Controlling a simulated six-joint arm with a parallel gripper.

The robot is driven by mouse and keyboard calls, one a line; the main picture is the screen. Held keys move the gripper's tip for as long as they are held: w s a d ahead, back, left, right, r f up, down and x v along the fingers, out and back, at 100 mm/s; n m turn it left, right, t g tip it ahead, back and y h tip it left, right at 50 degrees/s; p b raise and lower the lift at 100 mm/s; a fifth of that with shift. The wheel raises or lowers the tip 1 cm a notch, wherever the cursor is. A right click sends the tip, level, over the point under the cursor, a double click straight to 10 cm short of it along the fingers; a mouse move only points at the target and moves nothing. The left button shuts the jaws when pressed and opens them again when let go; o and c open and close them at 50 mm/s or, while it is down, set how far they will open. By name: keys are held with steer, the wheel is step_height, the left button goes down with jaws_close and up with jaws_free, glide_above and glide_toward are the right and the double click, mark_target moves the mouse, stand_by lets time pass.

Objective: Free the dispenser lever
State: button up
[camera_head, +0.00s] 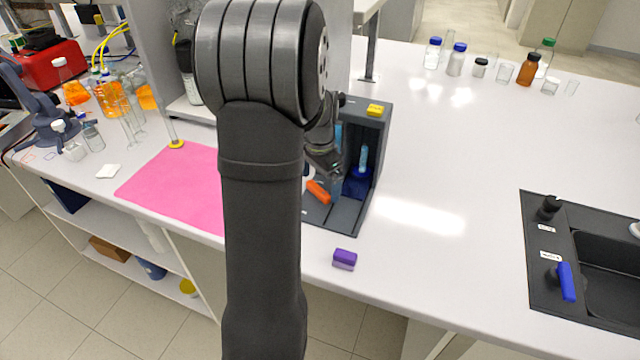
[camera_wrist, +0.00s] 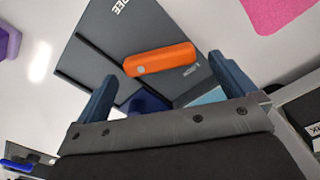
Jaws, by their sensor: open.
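The dispenser is a dark grey rig (camera_head: 372,190) on the white bench, just right of my arm. An orange bar, which looks like its lever (camera_head: 318,192), shows at the rig's front left. In the wrist view the orange lever (camera_wrist: 160,59) lies across the view just beyond my fingertips, clear of both. My gripper (camera_head: 333,172) is open and empty over the rig's front, its two blue fingers (camera_wrist: 162,70) wide apart. A blue upright piece (camera_head: 363,160) stands inside the rig. My arm hides the rig's left side, and I cannot tell what holds the lever.
A purple block (camera_head: 344,260) lies on the bench in front of the rig. A yellow block (camera_head: 375,110) sits on the rig's top. A pink mat (camera_head: 180,185) lies left, a black sink (camera_head: 590,270) right. Several bottles stand at the back. Bench right of the rig is clear.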

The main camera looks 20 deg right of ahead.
steer(key=shift+f, duration=0.75)
steer(key=c, duration=1)
steer(key=shift+n, duration=0.4)
steer(key=n, duration=0.2)
steer(key=a+n, duration=0.1)
steer(key=n, duration=0.2)
steer(key=shift+s, duration=0.1)
steer(key=n, duration=0.6)
steer(key=shift+s+a, duration=0.4)
